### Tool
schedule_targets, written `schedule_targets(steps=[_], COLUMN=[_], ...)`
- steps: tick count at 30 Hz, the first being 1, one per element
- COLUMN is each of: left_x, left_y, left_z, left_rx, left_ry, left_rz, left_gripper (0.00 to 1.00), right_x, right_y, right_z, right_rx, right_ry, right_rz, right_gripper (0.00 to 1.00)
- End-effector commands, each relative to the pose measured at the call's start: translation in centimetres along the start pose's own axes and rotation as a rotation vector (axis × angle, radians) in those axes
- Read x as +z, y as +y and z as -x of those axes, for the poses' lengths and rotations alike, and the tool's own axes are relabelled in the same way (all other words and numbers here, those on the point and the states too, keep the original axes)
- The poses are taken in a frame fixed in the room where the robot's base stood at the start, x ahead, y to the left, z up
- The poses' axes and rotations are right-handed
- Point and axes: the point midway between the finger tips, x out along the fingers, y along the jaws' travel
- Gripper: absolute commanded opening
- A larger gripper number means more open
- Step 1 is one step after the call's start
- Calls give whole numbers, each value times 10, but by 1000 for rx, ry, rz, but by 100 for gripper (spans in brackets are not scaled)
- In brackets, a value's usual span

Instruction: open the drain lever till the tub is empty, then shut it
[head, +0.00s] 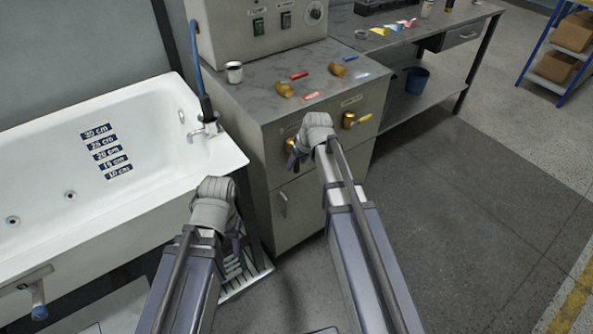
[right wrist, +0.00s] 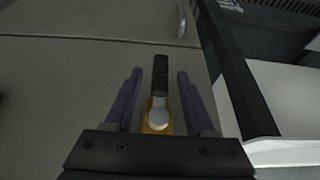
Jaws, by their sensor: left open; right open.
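The white tub (head: 150,108) is at the left in the head view, with depth labels (head: 107,150) on its inner wall; I cannot make out a water surface. The cabinet front carries a brass lever (head: 349,121) and a second one partly hidden behind my right gripper (head: 300,150). In the right wrist view a lever with a dark handle (right wrist: 160,78) and yellow base stands between the spread fingers of my right gripper (right wrist: 158,95), with gaps on both sides. My left gripper (head: 216,190) is over the tub's front corner, its fingers mostly hidden. The lever labels are unreadable.
A blue-tipped fitting (head: 39,303) hangs on the tub's front at lower left. A blue bucket (head: 416,80) stands under the bench.

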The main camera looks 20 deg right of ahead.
Motion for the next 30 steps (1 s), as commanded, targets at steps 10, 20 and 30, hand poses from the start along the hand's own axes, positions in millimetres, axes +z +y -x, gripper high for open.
schedule_targets(steps=[10, 20, 30], left_x=[-1, -1, -1], left_y=[1, 1, 1], left_z=[-14, -14, -14], left_rx=[0, 0, 0], left_ry=[0, 0, 0], left_rz=[0, 0, 0], left_gripper=[50, 50, 50], right_x=[0, 0, 0], right_y=[0, 0, 0], right_z=[-15, -15, -15], right_rx=[0, 0, 0], right_ry=[0, 0, 0], right_rz=[0, 0, 0], right_gripper=[55, 29, 0])
